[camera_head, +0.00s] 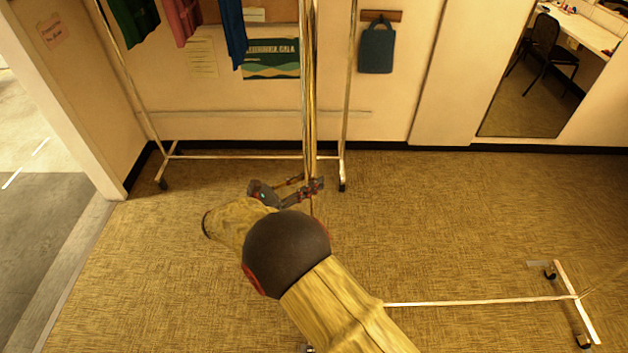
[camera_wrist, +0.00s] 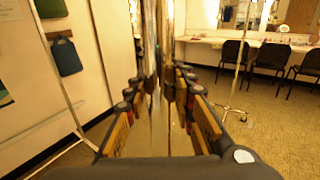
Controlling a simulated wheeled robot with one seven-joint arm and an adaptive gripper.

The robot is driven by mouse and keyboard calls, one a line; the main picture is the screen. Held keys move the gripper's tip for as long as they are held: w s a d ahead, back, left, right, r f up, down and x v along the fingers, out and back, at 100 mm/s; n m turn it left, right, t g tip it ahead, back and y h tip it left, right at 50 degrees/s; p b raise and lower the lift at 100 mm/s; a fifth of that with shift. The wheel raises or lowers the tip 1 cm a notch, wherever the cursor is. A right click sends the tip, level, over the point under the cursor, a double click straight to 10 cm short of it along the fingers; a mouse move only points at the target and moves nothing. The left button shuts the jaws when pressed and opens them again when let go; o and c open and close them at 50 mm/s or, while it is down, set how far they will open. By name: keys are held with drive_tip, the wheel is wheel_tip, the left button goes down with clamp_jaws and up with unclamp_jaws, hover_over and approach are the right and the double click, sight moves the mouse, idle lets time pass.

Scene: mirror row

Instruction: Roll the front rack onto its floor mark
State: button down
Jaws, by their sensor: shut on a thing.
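The front rack (camera_head: 480,301) stands on the carpet, with its low rail running right to a cross foot on dark casters (camera_head: 583,340). Its left foot is mostly hidden behind my arm. My gripper (camera_head: 312,186) is shut on a shiny upright pole, which appears to be the front rack's left upright. In the wrist view the pole (camera_wrist: 167,50) stands upright between the fingers, and the rack's far foot (camera_wrist: 232,112) shows at right. A pale strip (camera_head: 538,263) lies on the floor beside the upper right caster; I cannot tell if it is the floor mark.
Another rack (camera_head: 240,157) with hanging clothes stands at the back wall, close beyond my gripper. A mirror (camera_head: 535,75) is on the wall at right, and a doorway opens at left. Chairs (camera_wrist: 275,68) stand by a counter. Carpet at centre right is clear.

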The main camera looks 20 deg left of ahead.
drive_tip(key=c, duration=1.5)
unclamp_jaws()
drive_tip(key=v, duration=1.2)
drive_tip(key=shift+w+a, duration=0.1)
